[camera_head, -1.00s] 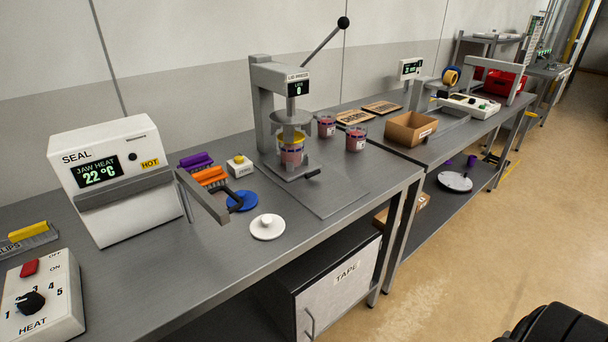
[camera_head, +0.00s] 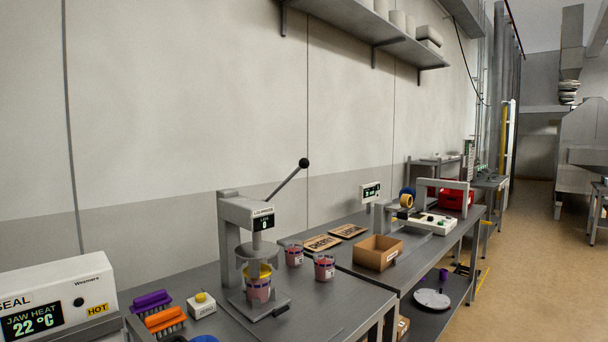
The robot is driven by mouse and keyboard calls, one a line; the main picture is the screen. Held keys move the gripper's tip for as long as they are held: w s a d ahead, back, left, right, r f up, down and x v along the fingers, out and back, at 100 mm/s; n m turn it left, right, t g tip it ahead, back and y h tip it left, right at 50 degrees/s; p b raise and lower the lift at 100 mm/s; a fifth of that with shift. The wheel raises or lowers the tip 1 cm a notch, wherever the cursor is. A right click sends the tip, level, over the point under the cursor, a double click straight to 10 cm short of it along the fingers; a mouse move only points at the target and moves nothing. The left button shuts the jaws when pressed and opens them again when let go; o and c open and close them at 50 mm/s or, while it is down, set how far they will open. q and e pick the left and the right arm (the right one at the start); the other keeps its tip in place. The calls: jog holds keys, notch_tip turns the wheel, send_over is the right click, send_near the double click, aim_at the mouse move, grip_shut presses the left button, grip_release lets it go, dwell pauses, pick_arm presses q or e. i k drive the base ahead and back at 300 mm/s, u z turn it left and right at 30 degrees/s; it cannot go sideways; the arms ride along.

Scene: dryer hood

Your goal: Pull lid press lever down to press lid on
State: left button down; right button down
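The grey lid press (camera_head: 229,232) stands on the bench at centre-left. Its lever (camera_head: 287,182) points up and to the right and ends in a black ball knob (camera_head: 303,162). A round press plate (camera_head: 257,251) hangs over a jar with a yellow top (camera_head: 258,284) on the press base. Whether the plate touches the jar is hard to tell. A small display on the press head reads what looks like 0. Neither of my grippers is in view.
Two similar jars (camera_head: 324,267) stand right of the press. A cardboard box (camera_head: 378,252) and flat brown boards (camera_head: 347,231) lie further right. Brushes (camera_head: 152,303), a yellow-button box (camera_head: 202,305) and the seal machine (camera_head: 60,300) are at left. A wall shelf (camera_head: 370,35) hangs above.

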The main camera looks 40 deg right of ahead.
aim_at(303, 162)
jog(key=u, duration=1.9)
jog(key=k, duration=1)
jog(key=z, duration=1.6)
jog(key=i, duration=0.5)
jog(key=u, duration=0.05)
